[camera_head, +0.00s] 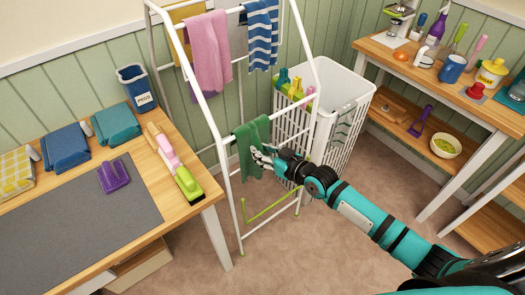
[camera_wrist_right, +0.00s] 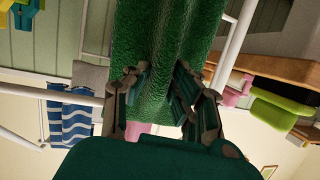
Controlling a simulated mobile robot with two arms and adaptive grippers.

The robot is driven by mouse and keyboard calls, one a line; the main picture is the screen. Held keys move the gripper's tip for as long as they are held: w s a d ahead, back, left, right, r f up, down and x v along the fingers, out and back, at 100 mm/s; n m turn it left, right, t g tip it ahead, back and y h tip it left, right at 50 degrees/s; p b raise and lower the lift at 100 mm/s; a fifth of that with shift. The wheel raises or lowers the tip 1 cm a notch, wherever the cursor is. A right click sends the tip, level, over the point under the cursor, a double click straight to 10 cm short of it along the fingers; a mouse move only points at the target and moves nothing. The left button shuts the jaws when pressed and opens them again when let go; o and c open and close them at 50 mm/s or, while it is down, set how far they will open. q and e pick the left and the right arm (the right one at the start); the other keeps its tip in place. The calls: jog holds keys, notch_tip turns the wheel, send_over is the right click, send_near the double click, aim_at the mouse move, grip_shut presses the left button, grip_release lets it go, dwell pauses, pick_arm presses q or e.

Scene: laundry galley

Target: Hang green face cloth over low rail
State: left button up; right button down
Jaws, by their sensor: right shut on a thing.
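The green face cloth (camera_head: 246,155) hangs at the low rail (camera_head: 227,139) of the white drying rack, and its upper part appears draped over that rail. My right gripper (camera_head: 264,159) is at the near side of the cloth, just below rail height. In the right wrist view the cloth (camera_wrist_right: 155,45) runs between the two fingers of my right gripper (camera_wrist_right: 157,92), which is shut on it. The cloth's far side is mostly hidden. My left gripper is not in view.
A pink cloth (camera_head: 209,50) and a blue striped cloth (camera_head: 262,35) hang on the upper rails. A white laundry basket (camera_head: 352,90) stands behind the rack. A wooden table (camera_head: 200,190) is at left, shelving (camera_head: 480,110) at right. Carpet in front is clear.

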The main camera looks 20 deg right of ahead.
jog(key=shift+f, duration=0.35)
jog(key=c, duration=1)
grip_release()
jog(key=shift+c, duration=0.2)
jog(key=shift+s, duration=0.1)
jog(key=p+v, duration=0.4)
jog(key=v, duration=0.4)
